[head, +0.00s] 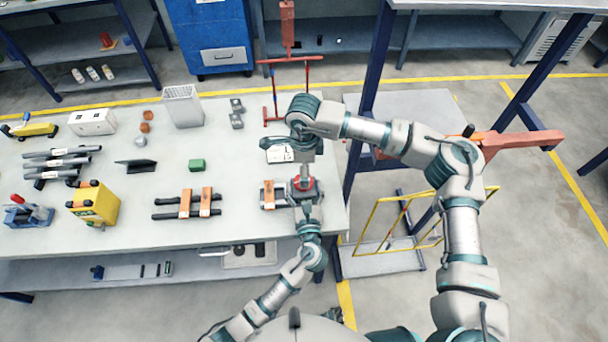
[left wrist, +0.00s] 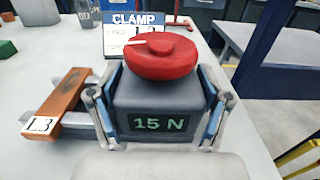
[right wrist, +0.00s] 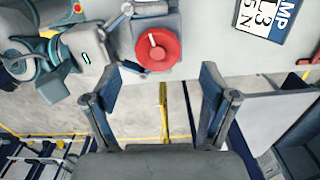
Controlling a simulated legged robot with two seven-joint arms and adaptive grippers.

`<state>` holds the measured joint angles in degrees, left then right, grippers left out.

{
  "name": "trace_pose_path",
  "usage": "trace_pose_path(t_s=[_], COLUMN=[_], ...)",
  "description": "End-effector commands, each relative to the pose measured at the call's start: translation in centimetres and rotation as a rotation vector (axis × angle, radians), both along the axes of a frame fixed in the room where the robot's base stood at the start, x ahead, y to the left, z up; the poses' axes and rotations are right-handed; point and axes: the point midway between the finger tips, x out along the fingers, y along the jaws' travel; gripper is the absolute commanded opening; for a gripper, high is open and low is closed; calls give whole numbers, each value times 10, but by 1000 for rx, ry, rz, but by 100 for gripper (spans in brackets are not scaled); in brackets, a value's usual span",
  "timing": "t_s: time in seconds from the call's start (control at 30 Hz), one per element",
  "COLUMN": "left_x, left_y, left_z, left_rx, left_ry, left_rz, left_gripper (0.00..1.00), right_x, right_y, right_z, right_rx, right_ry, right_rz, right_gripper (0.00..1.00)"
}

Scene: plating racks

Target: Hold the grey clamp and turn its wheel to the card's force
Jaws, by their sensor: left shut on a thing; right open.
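The grey clamp (left wrist: 165,100) stands upright on the table with a red wheel (left wrist: 162,55) on top. Its display reads 15 N, and the wheel has a white mark pointing left in the left wrist view. My left gripper (head: 306,203) is shut on the clamp's sides. A card (left wrist: 135,38) headed CLAMP stands behind; the wheel hides part of its text. The card also shows cut off in the right wrist view (right wrist: 268,22). My right gripper (right wrist: 158,95) is open and empty; the red wheel (right wrist: 157,48) shows ahead of it, apart from its fingers.
Two more such bars (head: 188,204) lie farther left, with a green block (head: 197,165) behind. The table's right edge is close to the clamp. A yellow frame (head: 400,225) stands on the floor beyond it.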

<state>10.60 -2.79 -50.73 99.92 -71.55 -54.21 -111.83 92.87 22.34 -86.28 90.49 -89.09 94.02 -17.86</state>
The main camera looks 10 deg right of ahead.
Motion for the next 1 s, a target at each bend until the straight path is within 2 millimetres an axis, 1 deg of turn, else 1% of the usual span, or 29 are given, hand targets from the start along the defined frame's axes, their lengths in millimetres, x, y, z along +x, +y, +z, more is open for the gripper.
trace_pose_path(t_s=[0.03,0.1,0.2,0.33,0.5,0.77,0.83,0.87,0.93,0.97,1.0], left_x=[0,0,1,1,1,1,1,1,1,1,1], left_y=[0,0,1,1,1,1,1,1,1,1,1], left_z=[0,0,0,0,0,0,0,0,0,0,0], left_rx=[0,0,0,0,0,0,0,0,0,0,0], left_ry=[0,0,0,0,0,0,0,0,0,0,0], left_rz=[1,1,1,1,2,2,2,2,2,1,1], left_gripper=[12,12,12,12,12,12,12,12,12,12,12], right_x=[1,1,1,1,1,1,-1,-2,-7,-11,-17], right_y=[0,0,-1,-1,-1,-1,3,6,21,31,46], right_z=[13,29,48,66,75,75,76,76,77,78,82], right_rx=[1,1,0,0,0,1,18,34,106,152,228], right_ry=[-3,-3,-3,-2,0,0,7,12,38,54,81], right_rz=[0,0,0,-1,0,0,3,6,15,20,24], right_gripper=[85,85,85,85,85,85,85,85,85,85,85])
